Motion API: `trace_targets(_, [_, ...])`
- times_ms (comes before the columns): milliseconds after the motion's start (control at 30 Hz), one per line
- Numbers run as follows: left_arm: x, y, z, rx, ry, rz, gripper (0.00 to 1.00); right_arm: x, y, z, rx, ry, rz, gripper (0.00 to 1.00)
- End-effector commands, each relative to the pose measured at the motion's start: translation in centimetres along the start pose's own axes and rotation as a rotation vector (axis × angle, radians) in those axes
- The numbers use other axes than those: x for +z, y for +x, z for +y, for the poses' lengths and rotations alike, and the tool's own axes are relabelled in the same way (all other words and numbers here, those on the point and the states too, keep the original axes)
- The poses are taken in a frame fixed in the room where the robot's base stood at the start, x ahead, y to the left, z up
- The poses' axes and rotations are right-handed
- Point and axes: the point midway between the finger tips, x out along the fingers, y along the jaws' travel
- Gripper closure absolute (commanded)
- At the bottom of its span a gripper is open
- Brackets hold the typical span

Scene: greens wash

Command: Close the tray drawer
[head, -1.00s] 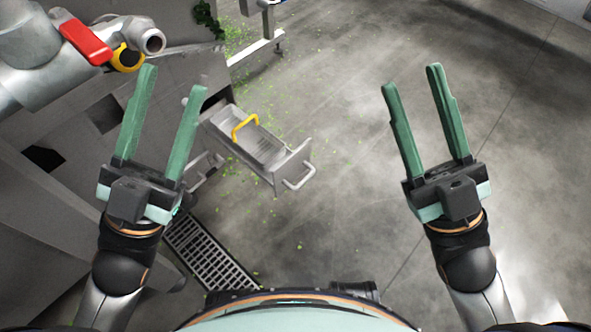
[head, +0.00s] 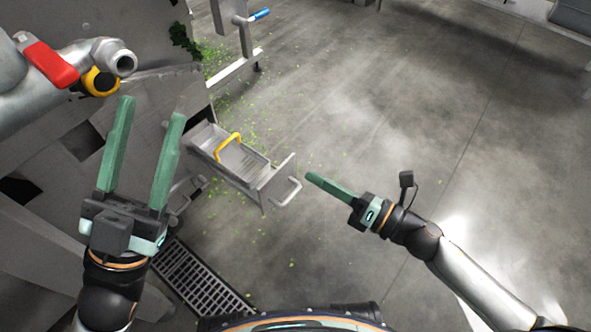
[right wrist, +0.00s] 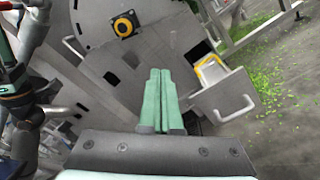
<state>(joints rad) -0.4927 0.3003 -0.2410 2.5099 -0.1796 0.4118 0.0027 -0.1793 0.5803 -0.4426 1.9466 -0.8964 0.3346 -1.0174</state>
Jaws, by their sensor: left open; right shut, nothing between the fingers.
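The tray drawer (head: 247,172) is a grey metal tray with a yellow handle (head: 236,137) across it and a front panel with a metal bar handle (head: 288,192). It sticks out of the machine's side opening, and it also shows in the right wrist view (right wrist: 222,98). My right gripper (head: 309,176) is shut and empty, its fingertips just right of the bar handle in the head view; I cannot tell whether they touch. In the right wrist view its fingers (right wrist: 160,72) point at the machine, left of the drawer. My left gripper (head: 153,107) is open and empty, left of the drawer.
The grey machine (head: 50,215) fills the left side. A floor grate (head: 203,280) lies below the drawer. Green scraps litter the floor. The floor at right is clear.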

Motion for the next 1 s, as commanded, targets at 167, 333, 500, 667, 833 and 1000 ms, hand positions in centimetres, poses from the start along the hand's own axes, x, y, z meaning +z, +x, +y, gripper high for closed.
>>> trace_targets(167, [0.4,-0.4,0.2,0.005,-0.008,-0.003,0.5,-2.1,-1.8,-9.1,-0.155,-0.555,0.187,1.0])
trace_targets(333, [0.4,-0.4,0.3,0.01,-0.009,-0.001,0.5,-2.5,-2.9,-12.4,-0.196,-0.776,0.275,1.0])
trace_targets(500, [0.4,-0.4,0.4,0.012,-0.009,0.0,0.5,-2.7,-1.8,-13.0,-0.198,-0.799,0.281,1.0])
trace_targets(667, [0.6,-0.6,0.4,0.012,-0.01,0.001,0.5,-3.1,0.9,-13.7,-0.197,-0.797,0.278,1.0])
trace_targets(833, [0.8,-0.9,0.6,0.01,-0.016,0.001,0.5,-3.8,4.4,-14.7,-0.196,-0.796,0.278,1.0])
trace_targets(1000, [1.2,-1.1,0.8,0.012,-0.015,-0.002,0.5,-4.1,7.5,-15.4,-0.197,-0.796,0.278,1.0])
